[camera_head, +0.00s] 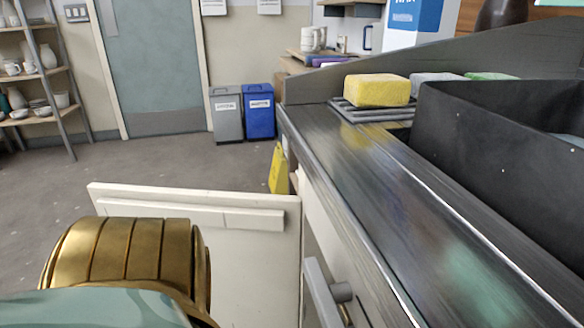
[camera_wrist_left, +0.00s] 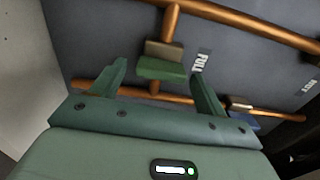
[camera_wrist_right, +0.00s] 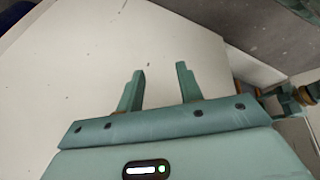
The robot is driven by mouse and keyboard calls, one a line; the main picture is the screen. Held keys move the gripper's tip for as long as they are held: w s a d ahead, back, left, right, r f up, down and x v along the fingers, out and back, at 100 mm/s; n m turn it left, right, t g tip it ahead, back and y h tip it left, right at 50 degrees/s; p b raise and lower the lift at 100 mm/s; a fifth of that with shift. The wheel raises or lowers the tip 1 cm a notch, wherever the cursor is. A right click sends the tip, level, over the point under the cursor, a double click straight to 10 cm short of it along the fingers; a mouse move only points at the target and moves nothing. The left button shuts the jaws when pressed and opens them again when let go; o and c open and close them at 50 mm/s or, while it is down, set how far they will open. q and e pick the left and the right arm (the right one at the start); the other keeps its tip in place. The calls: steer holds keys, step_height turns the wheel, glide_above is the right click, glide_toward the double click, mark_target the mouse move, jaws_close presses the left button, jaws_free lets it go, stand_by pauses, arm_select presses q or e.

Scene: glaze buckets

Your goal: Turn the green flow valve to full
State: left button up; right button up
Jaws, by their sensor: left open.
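The green flow valve (camera_wrist_left: 162,68) shows in the left wrist view. Its green handle sits across a copper pipe, with a tan block just above it. A FULL label (camera_wrist_left: 201,62) is on the dark panel to its right. My left gripper (camera_wrist_left: 158,70) is open, one finger on each side of the handle in the picture. Contact with the handle cannot be told. My right gripper (camera_wrist_right: 160,69) has its fingers apart with nothing between them, over a pale panel (camera_wrist_right: 80,60). The head view shows neither gripper nor the valve.
A blue valve (camera_wrist_left: 244,123) sits beyond the left gripper's right finger. In the head view, a white cabinet door (camera_head: 262,265) stands open beside the counter (camera_head: 365,165). A yellow sponge (camera_head: 377,90) lies near a black sink (camera_head: 480,130). Open floor (camera_head: 180,165) extends left.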

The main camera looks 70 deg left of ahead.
arm_select(q)
steer(key=s+a, duration=0.1)
steer(key=s, duration=1.5)
steer(key=shift+s+a, duration=0.15)
arm_select(e)
steer(key=shift+w+r, duration=0.1)
steer(key=shift+w, duration=0.05)
